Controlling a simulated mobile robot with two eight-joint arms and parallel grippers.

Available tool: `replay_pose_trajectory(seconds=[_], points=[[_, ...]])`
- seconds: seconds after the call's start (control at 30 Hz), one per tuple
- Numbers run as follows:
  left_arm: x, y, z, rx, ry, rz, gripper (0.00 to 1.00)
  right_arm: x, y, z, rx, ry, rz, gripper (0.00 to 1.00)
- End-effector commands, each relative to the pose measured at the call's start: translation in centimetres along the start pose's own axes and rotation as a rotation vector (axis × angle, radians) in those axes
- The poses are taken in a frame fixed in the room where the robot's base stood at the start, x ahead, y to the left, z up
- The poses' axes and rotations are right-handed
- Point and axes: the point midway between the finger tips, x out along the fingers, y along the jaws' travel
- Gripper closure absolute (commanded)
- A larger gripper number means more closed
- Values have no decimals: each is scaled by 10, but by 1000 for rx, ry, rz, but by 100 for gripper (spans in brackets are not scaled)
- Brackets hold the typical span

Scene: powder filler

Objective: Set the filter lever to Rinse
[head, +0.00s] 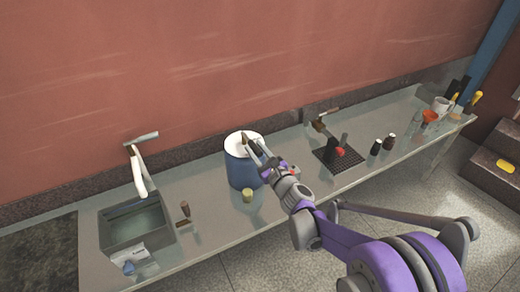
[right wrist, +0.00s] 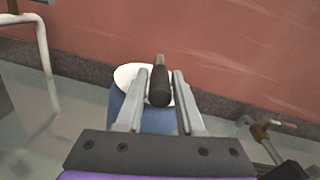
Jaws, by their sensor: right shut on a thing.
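The filter is a blue cylinder (head: 240,171) with a white top (head: 236,142), standing on the table near the middle of the head view. A dark lever handle (right wrist: 160,88) rises at its top. My right gripper (head: 257,145) reaches over the filter. In the right wrist view its two fingers (right wrist: 160,92) lie on either side of the dark lever handle, and it is shut on it. The lever's marked positions cannot be read. The fingers hide part of the white top. My left gripper is not in view.
A sink (head: 135,232) with a white faucet (head: 139,172) is at the left. A small yellowish jar (head: 247,196) stands in front of the filter. A black grid tray (head: 327,160) and dark bottles (head: 389,142) stand to the right.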

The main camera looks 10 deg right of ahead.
Motion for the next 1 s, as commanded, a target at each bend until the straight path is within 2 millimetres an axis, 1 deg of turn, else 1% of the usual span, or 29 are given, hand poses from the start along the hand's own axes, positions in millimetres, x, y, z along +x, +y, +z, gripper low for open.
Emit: replay_pose_trajectory(seconds=[0.47, 0.5, 0.57, 0.6, 0.67, 0.93, 1.0], points=[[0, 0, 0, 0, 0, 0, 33, 1, 2, 0, 0, 1, -2, 100], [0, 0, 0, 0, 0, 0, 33, 1, 2, 0, 0, 1, -2, 61], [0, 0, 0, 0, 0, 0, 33, 1, 2, 0, 0, 1, -2, 51], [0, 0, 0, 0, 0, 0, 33, 1, 2, 0, 0, 1, -2, 43], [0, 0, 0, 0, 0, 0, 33, 1, 2, 0, 0, 1, -2, 33], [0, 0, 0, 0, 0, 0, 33, 1, 2, 0, 0, 1, -3, 33], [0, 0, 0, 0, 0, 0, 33, -2, 1, 0, 0, 1, -3, 33]])
